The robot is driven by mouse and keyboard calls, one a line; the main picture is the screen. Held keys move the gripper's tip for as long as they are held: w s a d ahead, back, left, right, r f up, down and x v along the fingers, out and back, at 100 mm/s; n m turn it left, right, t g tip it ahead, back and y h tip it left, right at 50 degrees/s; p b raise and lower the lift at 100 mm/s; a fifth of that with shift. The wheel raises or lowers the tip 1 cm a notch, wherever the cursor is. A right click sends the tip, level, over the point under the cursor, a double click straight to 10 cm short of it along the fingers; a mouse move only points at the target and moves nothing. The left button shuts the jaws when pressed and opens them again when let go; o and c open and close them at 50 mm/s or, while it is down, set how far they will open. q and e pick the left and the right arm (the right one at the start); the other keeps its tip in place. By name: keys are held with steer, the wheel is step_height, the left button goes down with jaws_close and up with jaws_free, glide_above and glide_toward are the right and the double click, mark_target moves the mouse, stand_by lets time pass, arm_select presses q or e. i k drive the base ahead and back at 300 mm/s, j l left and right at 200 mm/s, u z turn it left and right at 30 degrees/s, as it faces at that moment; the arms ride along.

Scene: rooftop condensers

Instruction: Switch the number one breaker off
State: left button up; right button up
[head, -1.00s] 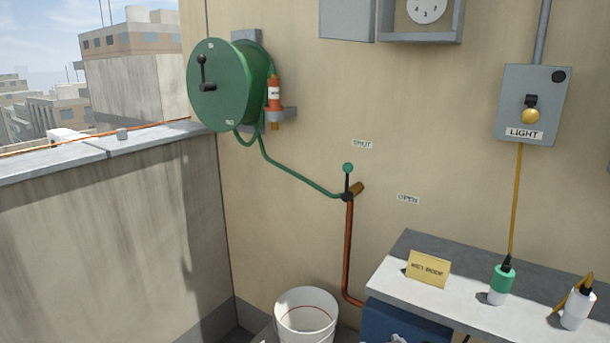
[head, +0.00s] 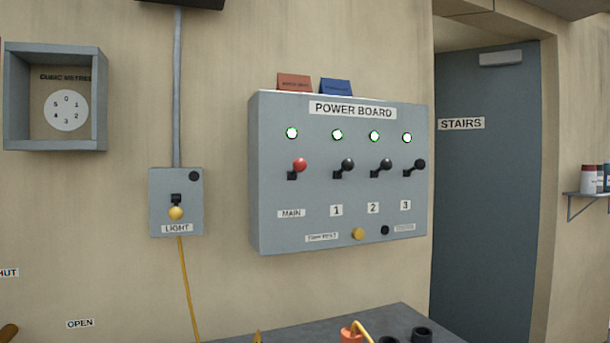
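The grey power board (head: 275,215) hangs on the wall in the middle of the head view, labelled POWER BOARD. The number one breaker (head: 346,167) is a black-knobbed lever above the label 1 (head: 336,210), with its knob up and to the right of its pivot. A green lamp (head: 337,134) is lit above it. To its left is the red-knobbed MAIN lever (head: 298,167); to its right are the black levers of breaker 2 (head: 383,166) and breaker 3 (head: 416,167), in similar positions with lit green lamps. Neither of my grippers is in view.
A meter box (head: 55,136) is further left. A bench (head: 300,335) with orange and black items lies below. A grey STAIRS door (head: 485,200) is at the right.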

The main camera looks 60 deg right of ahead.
mark_target(348, 165)
steer(key=z, duration=2)
